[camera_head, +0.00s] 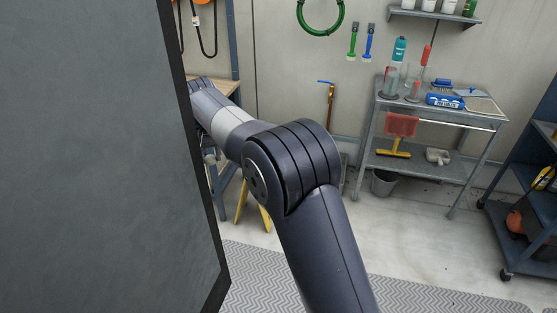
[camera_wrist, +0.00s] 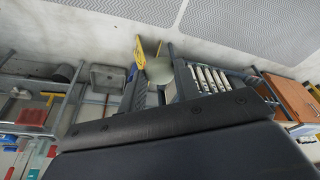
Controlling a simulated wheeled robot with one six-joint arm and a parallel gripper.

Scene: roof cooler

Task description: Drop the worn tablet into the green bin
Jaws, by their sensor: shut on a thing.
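A pale, round worn tablet (camera_wrist: 159,70) is between the two dark fingers of my gripper (camera_wrist: 160,82) in the wrist view. My gripper is shut on it, and the fingers partly cover its sides. In the head view my arm reaches back and left past a large dark panel, and my gripper and the tablet do not show there. I cannot make out a green bin in either view.
A large dark panel (camera_head: 90,150) fills the left of the head view, close to my arm. Bare floor (camera_head: 400,235) lies in front.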

